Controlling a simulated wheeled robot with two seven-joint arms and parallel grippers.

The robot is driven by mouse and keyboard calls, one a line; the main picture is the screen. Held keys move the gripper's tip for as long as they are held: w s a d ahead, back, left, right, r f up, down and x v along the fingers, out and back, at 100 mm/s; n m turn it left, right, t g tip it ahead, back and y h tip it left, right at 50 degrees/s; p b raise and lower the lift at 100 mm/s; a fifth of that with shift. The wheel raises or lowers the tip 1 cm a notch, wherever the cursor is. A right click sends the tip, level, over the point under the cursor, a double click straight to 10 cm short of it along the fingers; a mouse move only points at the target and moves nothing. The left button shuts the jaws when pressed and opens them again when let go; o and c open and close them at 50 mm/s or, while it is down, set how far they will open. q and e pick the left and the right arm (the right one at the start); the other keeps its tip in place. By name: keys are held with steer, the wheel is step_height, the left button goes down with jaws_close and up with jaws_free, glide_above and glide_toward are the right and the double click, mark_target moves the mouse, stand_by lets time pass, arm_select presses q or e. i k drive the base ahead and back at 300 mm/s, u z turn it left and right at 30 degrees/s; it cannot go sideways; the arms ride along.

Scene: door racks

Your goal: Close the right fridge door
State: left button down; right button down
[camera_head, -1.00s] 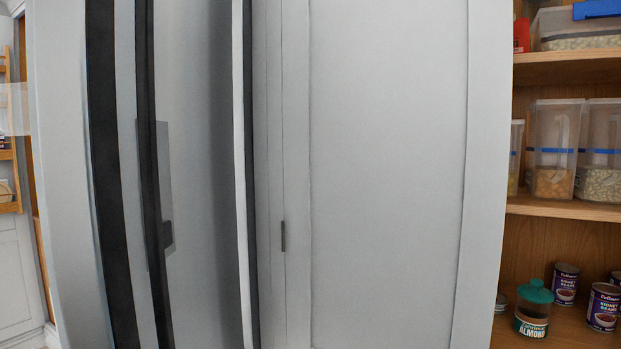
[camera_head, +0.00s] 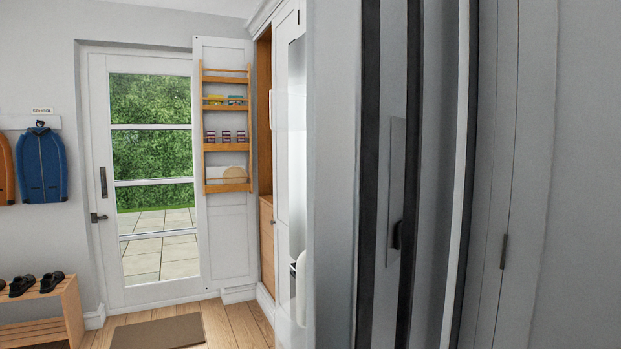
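A tall grey upright panel (camera_head: 335,180), which looks like a fridge door seen close and nearly edge-on, fills the middle right of the head view. Dark vertical strips (camera_head: 368,180) run along it. A recessed plate with a dark latch-like part (camera_head: 396,236) shows between the strips. I cannot tell for sure which fridge door this is or how far open it stands. Neither of my grippers is in view.
A pale cabinet panel (camera_head: 575,180) stands close at the right. Farther off are a glazed door (camera_head: 150,175), an open white door with a wooden rack (camera_head: 227,125), a doormat (camera_head: 158,332) and a shoe bench (camera_head: 62,310). Bare wooden floor (camera_head: 225,325) shows at the lower left.

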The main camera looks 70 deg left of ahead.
mark_target(382, 87)
steer(key=u, duration=1.55)
steer(key=i, duration=0.5)
steer(key=u, duration=0.6)
steer(key=k, duration=0.7)
steer(key=z, duration=0.3)
